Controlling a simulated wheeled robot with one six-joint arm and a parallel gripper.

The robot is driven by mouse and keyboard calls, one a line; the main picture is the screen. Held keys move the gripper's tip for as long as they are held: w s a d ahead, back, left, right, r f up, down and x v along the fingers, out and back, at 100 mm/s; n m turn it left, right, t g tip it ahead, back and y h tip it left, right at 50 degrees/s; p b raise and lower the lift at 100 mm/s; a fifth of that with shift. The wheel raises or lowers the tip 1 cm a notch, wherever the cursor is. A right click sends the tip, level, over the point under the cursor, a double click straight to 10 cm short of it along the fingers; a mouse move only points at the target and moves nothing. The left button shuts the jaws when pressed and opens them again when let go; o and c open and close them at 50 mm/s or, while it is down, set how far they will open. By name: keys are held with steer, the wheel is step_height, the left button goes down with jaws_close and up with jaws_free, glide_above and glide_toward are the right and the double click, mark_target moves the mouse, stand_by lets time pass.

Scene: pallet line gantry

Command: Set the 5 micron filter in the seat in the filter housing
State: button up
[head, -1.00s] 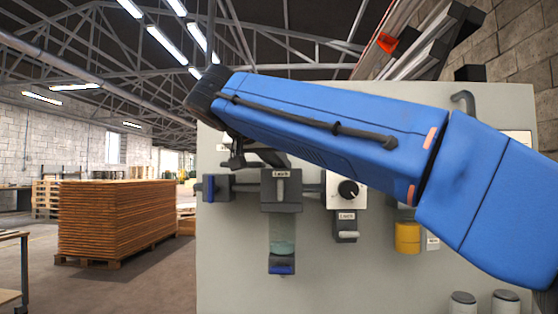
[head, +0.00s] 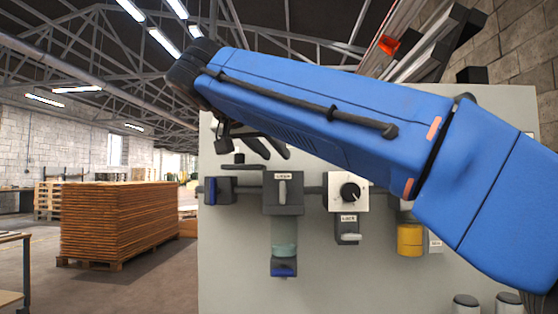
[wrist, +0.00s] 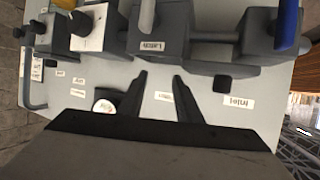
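A dark block with a grey lever (head: 283,193) is on the grey panel. Below it hangs a clear greenish bowl (head: 284,236) with a blue end; this looks like the filter housing. The seat inside cannot be made out. My gripper (head: 262,153) is above and left of the block in the head view. In the wrist view my gripper (wrist: 161,76) has its fingers apart, with nothing between them.
A white block with a black knob (head: 349,192), a yellow bowl (head: 410,238) and a blue-handled valve (head: 218,190) share the pipe line. Stacked boards (head: 118,220) stand far left.

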steer(key=v, duration=0.7)
steer(key=shift+s, duration=0.15)
stand_by(0.3)
